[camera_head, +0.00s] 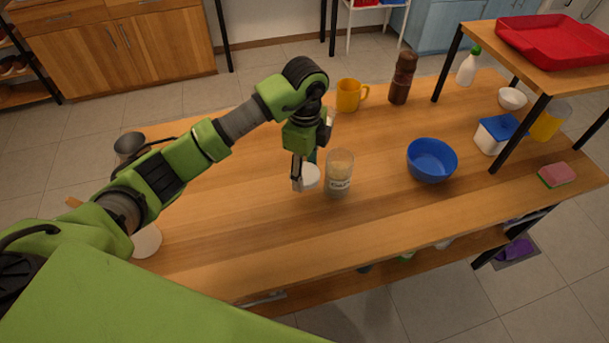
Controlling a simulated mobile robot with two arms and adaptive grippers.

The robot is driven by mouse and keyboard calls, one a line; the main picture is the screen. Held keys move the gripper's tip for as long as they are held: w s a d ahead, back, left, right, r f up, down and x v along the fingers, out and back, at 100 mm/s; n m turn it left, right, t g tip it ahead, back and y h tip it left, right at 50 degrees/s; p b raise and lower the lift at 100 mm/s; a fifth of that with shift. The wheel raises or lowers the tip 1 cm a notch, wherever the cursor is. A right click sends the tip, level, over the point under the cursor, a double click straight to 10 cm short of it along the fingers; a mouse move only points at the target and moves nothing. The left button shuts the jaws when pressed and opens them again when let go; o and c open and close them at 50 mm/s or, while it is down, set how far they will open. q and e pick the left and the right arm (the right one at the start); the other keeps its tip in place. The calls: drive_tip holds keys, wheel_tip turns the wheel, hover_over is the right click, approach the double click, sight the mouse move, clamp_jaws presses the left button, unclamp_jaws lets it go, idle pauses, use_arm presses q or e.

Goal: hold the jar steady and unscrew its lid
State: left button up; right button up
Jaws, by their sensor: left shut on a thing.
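The glass jar (339,174) stands upright on the wooden table, with a dark-lettered label and pale contents. Its top looks uncovered. A round white lid (310,177) is just left of the jar, between the fingers of my left gripper (304,171). That gripper points down and is shut on the lid. Whether the lid touches the jar or the table is hard to tell. My right gripper is not in view, and no gripper holds the jar.
A blue bowl (431,161) stands right of the jar. A yellow mug (350,95) and a brown pepper mill (402,78) stand behind it. A raised wooden shelf (483,34) with a red tray (556,40) is at the right. The table front is clear.

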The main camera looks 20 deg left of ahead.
sight(304, 176)
use_arm(q)
drive_tip(key=shift+w+a+f, duration=0.25)
drive_tip(key=shift+w+f, duration=0.2)
drive_tip(key=shift+f, duration=0.2)
drive_tip(key=f, duration=0.2)
drive_tip(key=f+p, duration=0.1)
drive_tip(key=shift+w, duration=0.25)
drive_tip(key=shift+a+f, duration=0.1)
drive_tip(key=shift+f, duration=0.2)
drive_tip(key=shift+f, duration=0.2)
drive_tip(key=o, duration=1.2)
